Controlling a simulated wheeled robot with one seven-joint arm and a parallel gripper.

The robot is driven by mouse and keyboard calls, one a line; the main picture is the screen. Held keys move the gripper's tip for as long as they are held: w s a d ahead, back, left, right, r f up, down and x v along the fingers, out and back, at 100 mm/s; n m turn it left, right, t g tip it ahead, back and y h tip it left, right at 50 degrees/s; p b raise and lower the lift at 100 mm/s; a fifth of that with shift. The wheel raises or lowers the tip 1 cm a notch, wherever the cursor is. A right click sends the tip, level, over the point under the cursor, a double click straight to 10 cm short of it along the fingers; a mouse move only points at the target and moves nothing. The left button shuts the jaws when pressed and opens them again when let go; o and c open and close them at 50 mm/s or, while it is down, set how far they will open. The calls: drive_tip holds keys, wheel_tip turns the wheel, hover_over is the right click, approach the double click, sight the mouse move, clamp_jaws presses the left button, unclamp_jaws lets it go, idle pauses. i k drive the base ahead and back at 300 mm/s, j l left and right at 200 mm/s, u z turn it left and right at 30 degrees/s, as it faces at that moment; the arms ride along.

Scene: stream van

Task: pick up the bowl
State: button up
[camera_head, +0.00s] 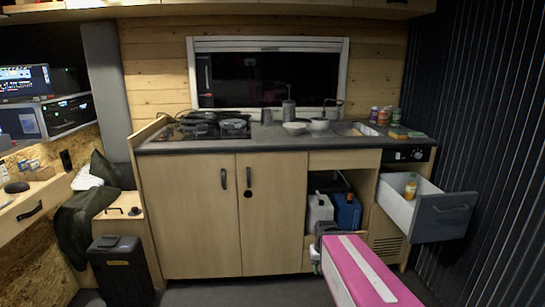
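A small white bowl (294,128) sits upright on the dark grey counter, right of the stove. A second pale, rounded vessel (319,125) stands just to its right, close beside it; it also looks like a bowl. From this view I cannot tell which one the task names. Nothing is holding either vessel. I cannot make out my gripper or its fingers.
The counter (180,147) carries a stove with black grates (213,127) at left, and a sink (355,129), cans (378,115) and sponges (405,132) at right. A drawer (440,211) stands open, holding a yellow bottle (410,187).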

sight(294, 129)
drive_tip(key=l+z, duration=0.1)
drive_tip(key=z, duration=0.8)
drive_tip(key=i+z, duration=0.1)
drive_tip(key=z, duration=0.35)
drive_tip(key=i+j+u, duration=0.15)
drive_tip(key=u, duration=0.3)
drive_tip(key=i+j+u, duration=0.1)
drive_tip(key=u, duration=0.35)
drive_tip(key=i+u, duration=0.25)
drive_tip(key=u, duration=0.2)
